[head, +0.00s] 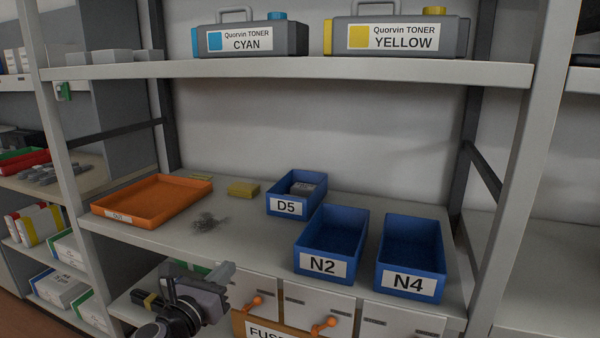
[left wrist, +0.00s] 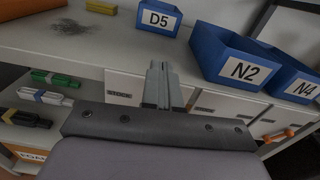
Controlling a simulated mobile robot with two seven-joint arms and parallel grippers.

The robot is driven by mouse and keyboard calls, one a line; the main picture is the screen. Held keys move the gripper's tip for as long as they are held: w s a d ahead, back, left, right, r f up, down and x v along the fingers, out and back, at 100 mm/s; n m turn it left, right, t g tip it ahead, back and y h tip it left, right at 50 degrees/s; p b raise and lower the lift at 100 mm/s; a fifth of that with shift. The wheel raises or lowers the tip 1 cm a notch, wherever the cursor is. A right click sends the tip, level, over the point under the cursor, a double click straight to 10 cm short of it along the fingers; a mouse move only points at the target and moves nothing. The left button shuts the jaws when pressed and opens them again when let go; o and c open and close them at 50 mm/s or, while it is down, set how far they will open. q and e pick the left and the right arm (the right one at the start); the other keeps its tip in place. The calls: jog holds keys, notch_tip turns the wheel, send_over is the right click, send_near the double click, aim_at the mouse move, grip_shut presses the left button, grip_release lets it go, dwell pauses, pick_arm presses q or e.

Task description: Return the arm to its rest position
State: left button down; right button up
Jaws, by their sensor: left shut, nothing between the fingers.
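My left gripper (head: 226,272) is low in front of the shelf, near the front edge of the middle board and left of the drawers. In the left wrist view its two fingers (left wrist: 162,72) are together with nothing between them. The cyan toner cartridge (head: 250,38) and the yellow toner cartridge (head: 396,36) stand upright on the upper board, well away from the gripper. My right gripper does not show in either view.
Blue bins D5 (head: 286,206), N2 (head: 324,265) and N4 (head: 408,283) stand on the middle board. An orange tray (head: 152,200), a yellow block (head: 243,189) and a small grey pile (head: 209,222) lie to their left. Drawers with orange handles (head: 324,326) are below.

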pick_arm(q)
jog(key=s+d+f+n+g+y+p, duration=0.2)
jog(key=s+f+n+g, duration=0.1)
jog(key=s+f+n, duration=1.45)
jog(key=s+a+f+n+g+y, duration=0.1)
jog(key=s+a+f+n, duration=0.1)
jog(key=s+n, duration=0.5)
jog(key=s+a+f+n+g+y, duration=0.1)
jog(key=s+a+n, duration=0.4)
jog(key=n, duration=0.7)
notch_tip(320, 180, down, 2)
jog(key=shift+s+f+g+p, duration=0.1)
jog(key=shift+s+g+p, duration=0.2)
jog(key=shift+s+g, duration=0.6)
jog(key=shift+d, duration=0.1)
